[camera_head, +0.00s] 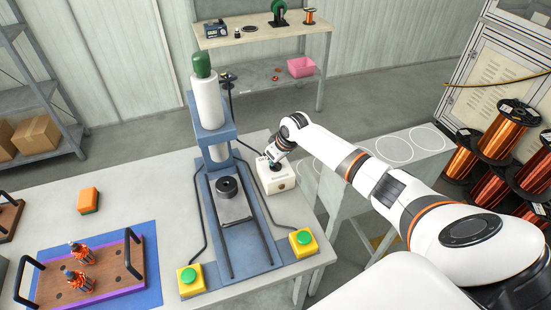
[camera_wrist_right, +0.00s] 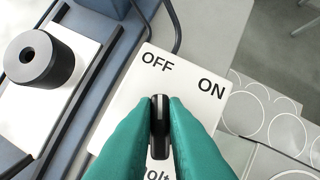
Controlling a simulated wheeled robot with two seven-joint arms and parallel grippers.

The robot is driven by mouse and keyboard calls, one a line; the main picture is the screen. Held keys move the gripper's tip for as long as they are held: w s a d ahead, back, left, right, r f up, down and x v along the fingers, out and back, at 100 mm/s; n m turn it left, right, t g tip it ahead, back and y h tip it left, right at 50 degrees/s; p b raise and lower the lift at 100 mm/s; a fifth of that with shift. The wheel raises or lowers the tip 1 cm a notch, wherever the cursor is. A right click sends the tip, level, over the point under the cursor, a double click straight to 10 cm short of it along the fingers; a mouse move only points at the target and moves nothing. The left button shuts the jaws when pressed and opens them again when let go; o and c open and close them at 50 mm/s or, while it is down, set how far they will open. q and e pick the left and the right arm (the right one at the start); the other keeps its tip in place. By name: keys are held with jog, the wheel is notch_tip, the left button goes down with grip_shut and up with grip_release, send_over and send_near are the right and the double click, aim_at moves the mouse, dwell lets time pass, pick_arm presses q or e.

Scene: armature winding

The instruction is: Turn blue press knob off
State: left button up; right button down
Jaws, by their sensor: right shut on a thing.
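The blue press (camera_head: 222,240) stands on the grey bench, with a white control box (camera_head: 282,183) right beside it. In the right wrist view the box (camera_wrist_right: 128,92) shows the labels OFF and ON, with other lettering partly hidden by the fingers. The black knob (camera_wrist_right: 160,118) has a pale stripe that points up the picture, towards OFF rather than ON. My right gripper (camera_head: 270,163) is over the box. Its teal fingertips (camera_wrist_right: 160,125) are shut on the knob, one on each side. My left gripper is not in view.
A green button in a yellow housing (camera_head: 303,240) and another one (camera_head: 190,278) stand at the press's front. A black cylinder (camera_head: 227,186) sits on the press. A tray with two armatures (camera_head: 85,275) and an orange block (camera_head: 89,200) lie to the left.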

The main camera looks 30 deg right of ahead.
jog(key=shift+n+y, duration=0.3)
jog(key=shift+n, duration=0.5)
jog(key=c, duration=1.5)
grip_release()
jog(key=shift+o, duration=0.2)
jog(key=b+v, duration=0.1)
jog(key=v, duration=1.1)
jog(key=shift+b, duration=0.35)
